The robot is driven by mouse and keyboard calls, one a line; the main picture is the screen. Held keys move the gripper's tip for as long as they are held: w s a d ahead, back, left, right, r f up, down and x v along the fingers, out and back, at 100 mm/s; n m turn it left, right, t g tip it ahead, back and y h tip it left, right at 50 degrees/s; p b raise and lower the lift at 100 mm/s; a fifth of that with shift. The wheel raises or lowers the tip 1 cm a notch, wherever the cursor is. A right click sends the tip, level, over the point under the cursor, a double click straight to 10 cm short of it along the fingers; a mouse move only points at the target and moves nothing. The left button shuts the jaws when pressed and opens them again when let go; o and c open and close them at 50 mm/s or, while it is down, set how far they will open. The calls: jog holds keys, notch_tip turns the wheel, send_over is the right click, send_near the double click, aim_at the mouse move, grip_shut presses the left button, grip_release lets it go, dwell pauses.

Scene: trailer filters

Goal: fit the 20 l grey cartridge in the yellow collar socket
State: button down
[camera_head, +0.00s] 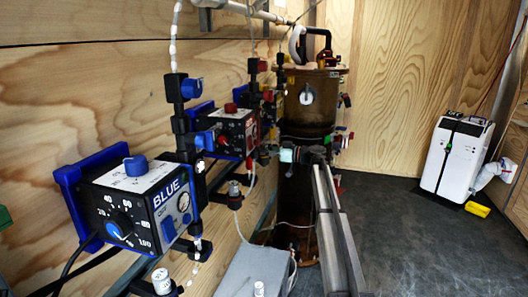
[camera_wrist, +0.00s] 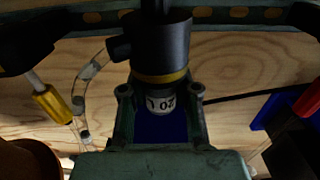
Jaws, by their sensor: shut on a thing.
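In the wrist view, the grey cartridge (camera_wrist: 161,104), its label reading 20 L upside down, is held between the two fingers of my gripper (camera_wrist: 160,93). Above it is a black cylindrical housing with a yellow collar (camera_wrist: 160,77). The cartridge's upper end meets the yellow collar in line with it. That end is hidden, and I cannot tell how deep it sits. In the head view, the far end of my arm is by the brown tank, and the held cartridge cannot be made out.
A BLUE control box (camera_head: 138,203) and a red-knobbed box (camera_head: 232,130) line the left wall. A brown tank (camera_head: 308,108) stands behind my arm. A white unit (camera_head: 455,157) is at right, with a yellow block (camera_head: 478,210) on the floor. The dark floor (camera_head: 405,240) is mostly clear.

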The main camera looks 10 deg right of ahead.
jog(key=shift+f, duration=0.15)
jog(key=c, duration=0.8)
grip_release()
jog(key=v, duration=1.2)
